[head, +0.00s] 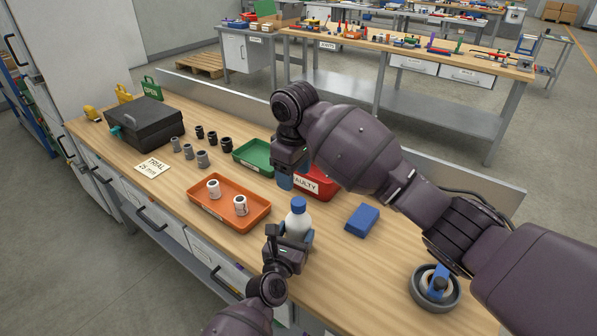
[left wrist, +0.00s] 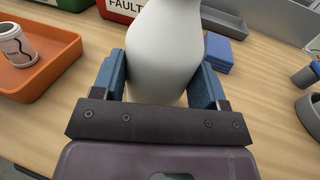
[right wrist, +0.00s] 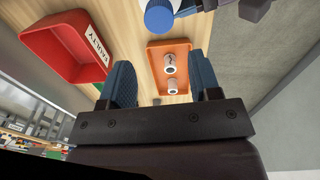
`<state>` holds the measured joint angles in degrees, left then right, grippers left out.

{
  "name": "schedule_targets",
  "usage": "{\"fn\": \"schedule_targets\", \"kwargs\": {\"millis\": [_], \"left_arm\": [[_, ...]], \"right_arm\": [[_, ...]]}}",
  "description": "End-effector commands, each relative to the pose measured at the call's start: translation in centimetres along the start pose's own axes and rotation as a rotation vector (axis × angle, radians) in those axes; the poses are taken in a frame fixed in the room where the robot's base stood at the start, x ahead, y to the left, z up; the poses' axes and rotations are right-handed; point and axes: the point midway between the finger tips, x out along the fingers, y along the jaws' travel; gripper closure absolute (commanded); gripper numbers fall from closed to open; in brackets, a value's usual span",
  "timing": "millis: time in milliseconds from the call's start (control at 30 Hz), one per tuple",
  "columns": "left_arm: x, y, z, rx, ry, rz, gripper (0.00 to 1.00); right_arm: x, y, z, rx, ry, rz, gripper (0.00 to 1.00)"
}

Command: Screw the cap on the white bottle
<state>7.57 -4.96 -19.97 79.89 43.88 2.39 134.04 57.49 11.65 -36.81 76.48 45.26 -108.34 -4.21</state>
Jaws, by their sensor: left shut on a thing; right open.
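The white bottle (head: 297,222) stands upright on the wooden bench, with a blue cap (head: 298,204) on its top. My left gripper (head: 296,238) is shut around the bottle's body. In the left wrist view the white bottle (left wrist: 163,50) sits between the two blue fingers and its top is out of frame. My right gripper (head: 287,181) is open and empty, behind and above the bottle, near the red bin. In the right wrist view the blue cap (right wrist: 159,16) shows at the top, beyond the fingers. How tightly the cap sits cannot be told.
An orange tray (head: 214,222) with two white printed cups is left of the bottle. A red bin (head: 322,194) labelled FAULTY and a green tray (head: 250,166) stand behind. A blue block (head: 362,220) lies right. A grey round holder (head: 436,290) is at the right front.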

Motion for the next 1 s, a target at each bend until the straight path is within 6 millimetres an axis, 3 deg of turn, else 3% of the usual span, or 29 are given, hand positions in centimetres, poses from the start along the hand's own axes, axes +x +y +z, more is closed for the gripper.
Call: {"fn": "schedule_targets", "kwargs": {"millis": [300,500,1000], "left_arm": [[0.0,0.0,0.0,0.001,0.001,0.000,0.99],[0.0,0.0,0.0,0.001,0.001,0.000,0.99],[0.0,0.0,0.0,0.001,0.000,0.000,0.99]], "right_arm": [[-0.5,0.1,0.8,-0.493,-0.023,-0.020,0.43],[-0.5,0.1,1.1,-0.683,-0.031,-0.035,0.43],[-0.5,0.1,1.2,-0.746,-0.033,-0.041,0.43]]}}
